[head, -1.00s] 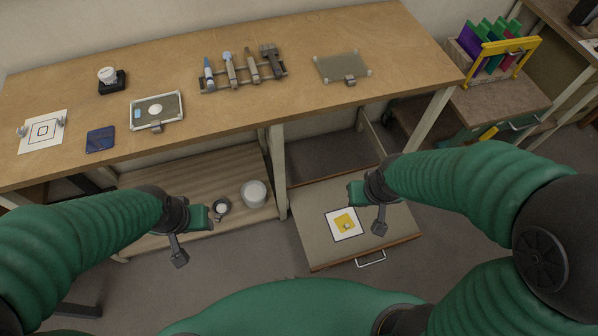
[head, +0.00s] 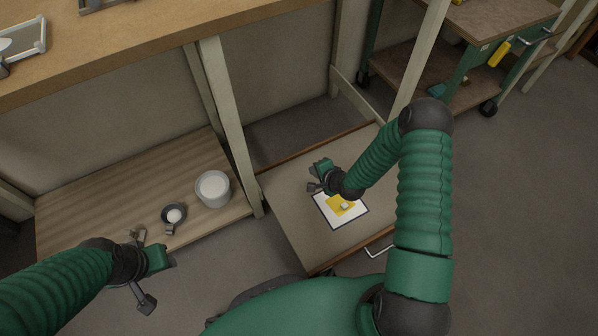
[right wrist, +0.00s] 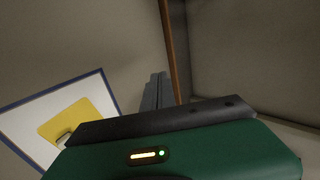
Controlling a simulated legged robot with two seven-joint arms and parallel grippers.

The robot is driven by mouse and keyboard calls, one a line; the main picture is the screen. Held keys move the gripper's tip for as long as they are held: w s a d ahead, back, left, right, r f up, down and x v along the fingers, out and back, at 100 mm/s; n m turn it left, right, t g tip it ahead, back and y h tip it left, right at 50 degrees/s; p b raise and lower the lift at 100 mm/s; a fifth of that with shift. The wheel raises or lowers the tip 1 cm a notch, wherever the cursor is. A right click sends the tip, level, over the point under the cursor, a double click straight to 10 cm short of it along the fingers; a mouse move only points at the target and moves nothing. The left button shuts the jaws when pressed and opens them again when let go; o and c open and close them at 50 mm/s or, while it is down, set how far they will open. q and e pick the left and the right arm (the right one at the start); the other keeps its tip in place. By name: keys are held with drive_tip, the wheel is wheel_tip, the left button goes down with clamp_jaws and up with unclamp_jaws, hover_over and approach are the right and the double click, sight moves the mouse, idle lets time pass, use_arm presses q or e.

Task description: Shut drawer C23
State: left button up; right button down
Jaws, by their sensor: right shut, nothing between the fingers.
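No C23 label is readable.
A white tub (head: 213,189) and a small dark dish (head: 174,216) stand on the low wooden shelf (head: 90,215). A bench leg (head: 228,120) rises left of the drawer.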

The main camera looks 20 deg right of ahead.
drive_tip(key=shift+w+d+f+m, duration=0.1)
drive_tip(key=shift+f+m, duration=0.2)
drive_tip(key=shift+f, duration=0.4)
drive_tip(key=b+x, duration=0.7)
drive_tip(key=x, duration=0.2)
drive_tip(key=shift+w+f, duration=0.1)
drive_tip(key=shift+f, duration=0.1)
drive_tip(key=w+b, duration=0.1)
drive_tip(key=w, duration=0.1)
drive_tip(key=w+b, duration=0.1)
drive_tip(key=w, duration=0.1)
drive_tip(key=shift+w+a+b, duration=0.1)
drive_tip(key=shift+a+b, duration=0.1)
drive_tip(key=shift+b, duration=0.15)
use_arm(q)
drive_tip(key=s+x, duration=0.2)
drive_tip(key=x, duration=0.8)
drive_tip(key=shift+f, duration=0.35)
use_arm(e)
drive_tip(key=shift+w+r, duration=0.1)
drive_tip(key=shift+r, duration=0.15)
use_arm(q)
drive_tip(key=shift+s+a, duration=0.1)
